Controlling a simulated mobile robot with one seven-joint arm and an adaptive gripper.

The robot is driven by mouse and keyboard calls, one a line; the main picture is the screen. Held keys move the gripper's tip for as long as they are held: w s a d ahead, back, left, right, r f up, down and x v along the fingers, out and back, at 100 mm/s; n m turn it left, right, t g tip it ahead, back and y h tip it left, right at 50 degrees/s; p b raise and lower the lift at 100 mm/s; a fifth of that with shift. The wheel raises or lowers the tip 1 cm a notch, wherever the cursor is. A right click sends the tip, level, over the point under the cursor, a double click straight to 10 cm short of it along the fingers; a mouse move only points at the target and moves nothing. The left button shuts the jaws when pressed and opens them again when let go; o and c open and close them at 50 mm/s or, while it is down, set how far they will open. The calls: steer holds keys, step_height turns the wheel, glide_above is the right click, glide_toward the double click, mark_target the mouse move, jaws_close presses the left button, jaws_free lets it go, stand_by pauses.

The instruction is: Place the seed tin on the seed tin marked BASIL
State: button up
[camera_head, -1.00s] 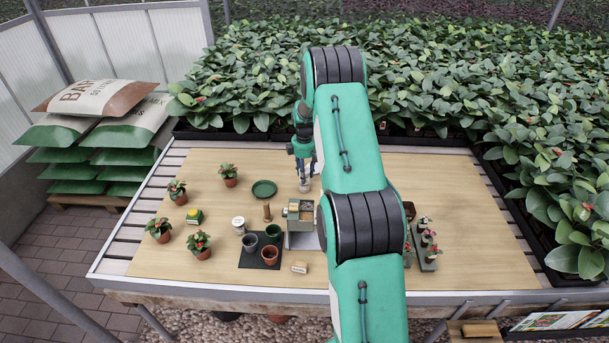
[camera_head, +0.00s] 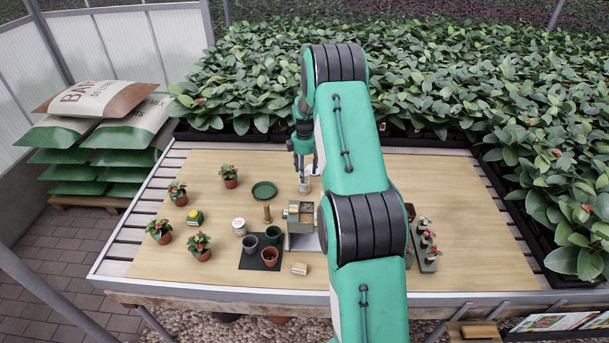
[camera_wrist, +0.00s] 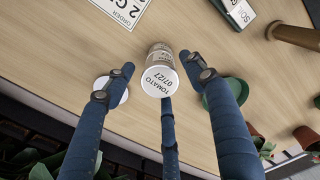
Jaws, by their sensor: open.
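A pale seed tin (camera_wrist: 158,80) stands between my fingers in the wrist view, its white lid reading TOMATO 07/27. Its side is foreshortened, so I cannot tell whether another tin is under it. The head view shows it (camera_head: 305,186) below my gripper (camera_head: 306,172). My gripper (camera_wrist: 160,72) is open, its fingers spread around the tin with visible gaps. A white round top (camera_wrist: 114,92) lies partly behind the left finger; its marking is hidden. Another white tin (camera_head: 239,226) stands further left; its label is too small to read. I cannot read BASIL anywhere.
A green saucer (camera_head: 264,190) and a wooden peg (camera_head: 267,213) are left of the tin. A grey-green box (camera_head: 301,215) stands just in front. Pots on a dark mat (camera_head: 260,262) and potted plants are further left. My arm hides part of the table.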

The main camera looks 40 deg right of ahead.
step_height(320, 180, up, 10)
steer(key=p, duration=0.1)
steer(key=shift+f+p, duration=0.2)
steer(key=shift+p, duration=0.2)
steer(key=shift+a+r, duration=0.1)
stand_by(0.4)
steer(key=s+a+r+m+t, duration=0.1)
steer(key=s+a+r, duration=0.2)
steer(key=a+r, duration=0.6)
steer(key=s+a+r+m+t, duration=0.1)
steer(key=s+a+r, duration=0.3)
steer(key=a+r, duration=0.5)
steer(key=s+a+r+m, duration=0.1)
steer(key=s+a+r, duration=0.2)
steer(key=a+r, duration=0.65)
steer(key=s+a+r+m+t, duration=0.2)
steer(key=s+a+r, duration=0.3)
steer(key=s+a, duration=0.8)
steer(key=s+a+f+m, duration=0.1)
steer(key=s+a, duration=0.2)
steer(key=s, duration=0.4)
steer(key=s+a+m+t, duration=0.1)
steer(key=s+a, duration=0.2)
steer(key=s, duration=0.5)
steer(key=shift+s+a+f+t, duration=0.3)
steer(key=shift+a+f, duration=0.05)
steer(key=shift+f, duration=0.05)
